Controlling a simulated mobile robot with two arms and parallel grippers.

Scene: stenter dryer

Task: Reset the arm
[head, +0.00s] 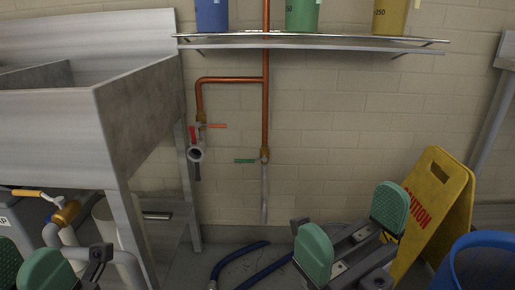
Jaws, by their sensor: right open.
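My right gripper (351,231) is at the bottom, right of centre, with its two green pads wide apart and nothing between them. My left gripper (26,263) is at the bottom left corner, partly cut off by the frame. Its two green pads show apart, with nothing seen between them. The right gripper is in front of the brick wall, left of the yellow caution sign (436,213). Most of both arms is out of view.
A grey metal sink (139,113) stands at the left, above pipes. A copper pipe (266,110) with valves runs down the wall. A shelf (310,42) holds blue, green and yellow containers. A blue hose (238,262) lies on the floor; a blue barrel (463,262) stands bottom right.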

